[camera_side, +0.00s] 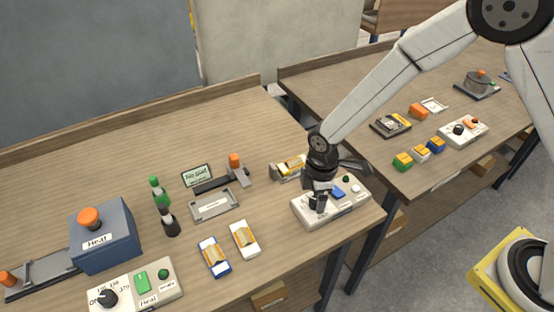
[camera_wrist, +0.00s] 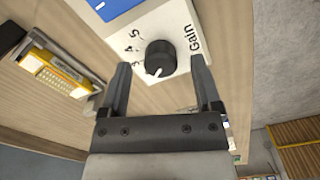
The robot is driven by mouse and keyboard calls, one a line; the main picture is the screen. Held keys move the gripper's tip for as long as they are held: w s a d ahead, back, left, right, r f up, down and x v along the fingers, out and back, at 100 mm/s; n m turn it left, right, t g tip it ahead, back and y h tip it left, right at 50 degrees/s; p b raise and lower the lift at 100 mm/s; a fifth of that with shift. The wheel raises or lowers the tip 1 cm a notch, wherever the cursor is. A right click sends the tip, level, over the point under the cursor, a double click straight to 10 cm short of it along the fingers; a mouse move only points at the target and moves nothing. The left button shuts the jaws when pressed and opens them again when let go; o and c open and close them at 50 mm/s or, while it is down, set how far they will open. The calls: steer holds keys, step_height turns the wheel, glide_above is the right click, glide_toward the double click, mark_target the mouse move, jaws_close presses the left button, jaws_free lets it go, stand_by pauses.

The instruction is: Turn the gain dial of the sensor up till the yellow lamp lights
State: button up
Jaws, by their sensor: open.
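The white control box (camera_side: 333,211) stands near the front right corner of the left-hand table. It has a blue button (camera_side: 338,191) and a dark green round part (camera_side: 346,179) on top. In the wrist view, its black gain dial (camera_wrist: 160,57) sits beside the word "Gain" and the numbers 3, 4 and 5. The dial's white pointer mark faces the lower edge of the picture. My gripper (camera_wrist: 160,62) is open, with one finger on each side of the dial and gaps visible to both. In the side view my gripper (camera_side: 318,196) hides the dial. I see no lit yellow lamp.
A device with a yellow part (camera_side: 290,167) lies just behind the box. A grey bracket (camera_side: 214,205) and two cassettes (camera_side: 244,239) lie to the left. A blue heater box (camera_side: 103,236) stands farther left. The second table (camera_side: 365,113) lies beyond a gap.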

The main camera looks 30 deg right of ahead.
steer(key=shift+f, duration=0.35)
jaws_close()
steer(key=shift+m, duration=0.5)
steer(key=m, duration=0.5)
steer(key=shift+m, duration=0.4)
jaws_free()
